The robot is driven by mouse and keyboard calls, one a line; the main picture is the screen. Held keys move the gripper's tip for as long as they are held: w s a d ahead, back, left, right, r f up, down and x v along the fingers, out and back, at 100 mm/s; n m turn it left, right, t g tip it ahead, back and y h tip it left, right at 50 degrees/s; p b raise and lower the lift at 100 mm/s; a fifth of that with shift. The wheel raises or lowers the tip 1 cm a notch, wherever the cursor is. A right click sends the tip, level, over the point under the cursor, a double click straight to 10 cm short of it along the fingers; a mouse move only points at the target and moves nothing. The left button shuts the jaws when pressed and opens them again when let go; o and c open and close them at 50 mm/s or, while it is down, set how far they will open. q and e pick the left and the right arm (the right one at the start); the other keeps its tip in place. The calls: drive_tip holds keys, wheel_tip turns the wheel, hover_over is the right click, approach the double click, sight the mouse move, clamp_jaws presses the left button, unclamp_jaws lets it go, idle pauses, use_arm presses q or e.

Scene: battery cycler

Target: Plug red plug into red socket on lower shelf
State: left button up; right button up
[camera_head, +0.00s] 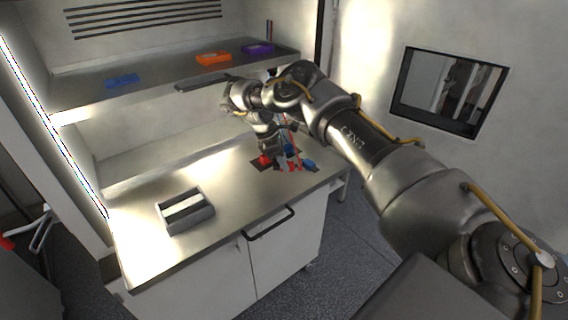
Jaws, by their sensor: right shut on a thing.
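My right arm reaches in from the right, and its right gripper (268,152) points down over the lower worktop (235,185). The gripper is shut on a small red piece, which looks like the red plug (265,159), just above or touching a dark plate. Another small red piece (292,167) shows just to the right, beside blue pieces (308,164). A red cable (296,140) runs up from there beside the arm. I cannot tell which red part is the socket, or whether the plug is seated. My left gripper is not in view.
A grey open box (185,221) stands at the worktop's front left. The upper shelf (165,80) holds a blue tray (122,81), an orange tray (213,58) and a purple tray (257,48). The worktop's left half is mostly clear.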

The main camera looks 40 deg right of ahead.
sight(283, 180)
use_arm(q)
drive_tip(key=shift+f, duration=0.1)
use_arm(e)
drive_tip(key=shift+f, duration=2.3)
drive_tip(key=o, duration=1)
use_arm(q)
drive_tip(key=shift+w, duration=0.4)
use_arm(e)
drive_tip(key=v, duration=1)
drive_tip(key=shift+r, duration=0.35)
drive_tip(key=shift+w+a+f, duration=0.1)
